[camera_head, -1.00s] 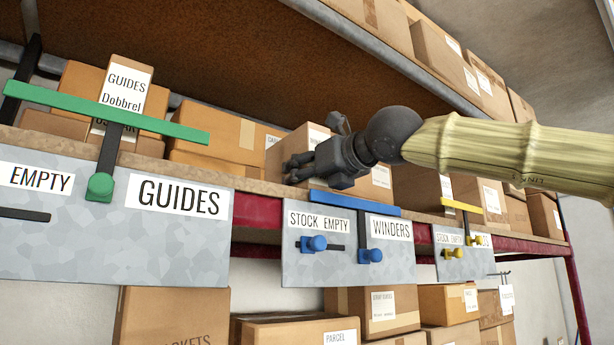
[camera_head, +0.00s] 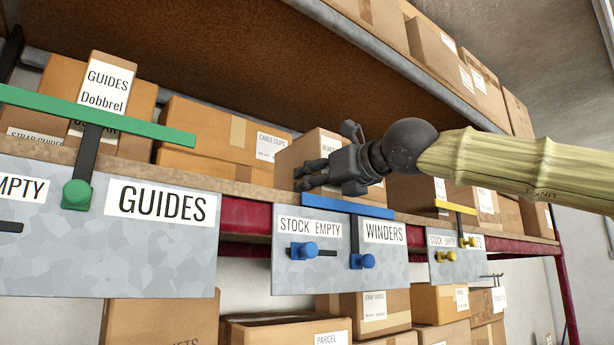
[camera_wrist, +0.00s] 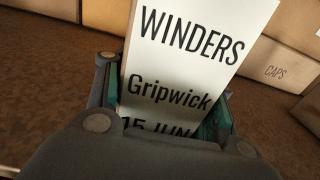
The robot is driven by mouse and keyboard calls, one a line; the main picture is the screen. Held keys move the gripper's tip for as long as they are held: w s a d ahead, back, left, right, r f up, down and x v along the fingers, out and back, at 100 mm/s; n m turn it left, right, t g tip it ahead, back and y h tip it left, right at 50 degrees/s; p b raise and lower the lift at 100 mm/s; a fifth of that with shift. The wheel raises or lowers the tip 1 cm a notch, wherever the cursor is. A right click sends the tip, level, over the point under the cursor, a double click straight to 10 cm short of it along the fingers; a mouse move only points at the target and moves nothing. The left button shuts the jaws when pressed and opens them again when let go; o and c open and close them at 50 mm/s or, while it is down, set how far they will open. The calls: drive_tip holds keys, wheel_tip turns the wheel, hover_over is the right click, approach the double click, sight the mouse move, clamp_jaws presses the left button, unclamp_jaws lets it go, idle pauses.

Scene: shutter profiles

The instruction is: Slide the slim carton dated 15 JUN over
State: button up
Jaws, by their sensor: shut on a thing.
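In the wrist view a slim carton (camera_wrist: 190,68) shows a white label reading WINDERS, Gripwick and 15 JUN, the date partly covered by my gripper. The green-lined fingers of my gripper (camera_wrist: 166,112) are shut on its two sides. In the head view my gripper (camera_head: 303,179) is at the shelf front, just above the left end of the blue bar (camera_head: 348,207). The held carton cannot be clearly told apart there. The grey board (camera_head: 340,280) below reads STOCK EMPTY and WINDERS and carries two blue knobs.
Cartons (camera_head: 205,130) line the shelf behind. A green bar (camera_head: 100,115) with a GUIDES board (camera_head: 165,265) is at left, and a yellow bar (camera_head: 455,207) at right. A red beam (camera_head: 243,215) runs under the shelf. In the wrist view, a CAPS carton (camera_wrist: 270,65) stands behind.

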drive_tip(key=shift+w+d, duration=0.4)
drive_tip(key=shift+d, duration=0.15)
drive_tip(key=o, duration=1.4)
drive_tip(key=shift+a, duration=0.15)
drive_tip(key=shift+s, duration=0.1)
drive_tip(key=v, duration=1.2)
